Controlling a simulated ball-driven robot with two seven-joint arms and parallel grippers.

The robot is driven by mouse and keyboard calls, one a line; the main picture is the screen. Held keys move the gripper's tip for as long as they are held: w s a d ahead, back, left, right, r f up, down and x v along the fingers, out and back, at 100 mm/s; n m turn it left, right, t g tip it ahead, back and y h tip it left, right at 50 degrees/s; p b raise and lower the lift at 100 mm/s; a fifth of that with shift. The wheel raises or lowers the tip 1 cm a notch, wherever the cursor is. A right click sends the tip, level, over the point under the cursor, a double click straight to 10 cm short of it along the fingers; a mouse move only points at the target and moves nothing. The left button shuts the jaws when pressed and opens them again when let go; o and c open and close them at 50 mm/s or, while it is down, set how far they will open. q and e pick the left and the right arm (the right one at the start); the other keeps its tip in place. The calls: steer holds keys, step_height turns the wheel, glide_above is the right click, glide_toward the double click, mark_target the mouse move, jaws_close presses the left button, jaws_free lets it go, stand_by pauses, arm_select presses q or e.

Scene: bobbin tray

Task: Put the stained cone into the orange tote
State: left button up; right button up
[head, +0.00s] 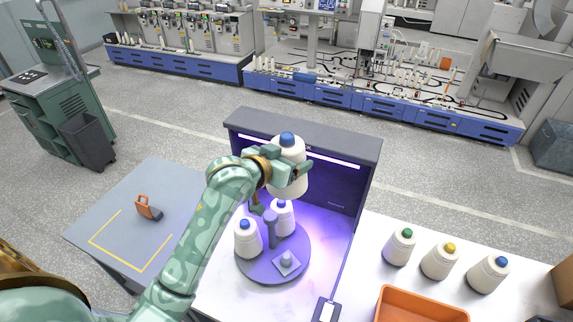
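My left gripper (289,180) is shut on a white cone (287,157) with a blue tip and holds it upright above the round turntable, in front of the lit booth. I see no clear stain on this cone; the gripper covers part of it. Two more blue-tipped white cones, a left one (247,240) and a right one (282,219), stand on the purple-lit turntable (262,275); no stain shows on them either. The orange tote (420,306) is at the bottom right on the white table, cut off by the picture edge. My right gripper is not in view.
The booth (330,140) stands behind the turntable. An empty holder (287,263) is on the turntable's front. Cones with green (400,246), yellow (440,260) and blue (488,274) tips stand behind the tote. A grey side table (150,205) holds an orange-and-grey object (148,208).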

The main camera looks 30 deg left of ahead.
mark_target(287, 135)
arm_select(q)
step_height(287, 135, up, 8)
steer(key=shift+f, duration=0.1)
steer(key=shift+f, duration=0.15)
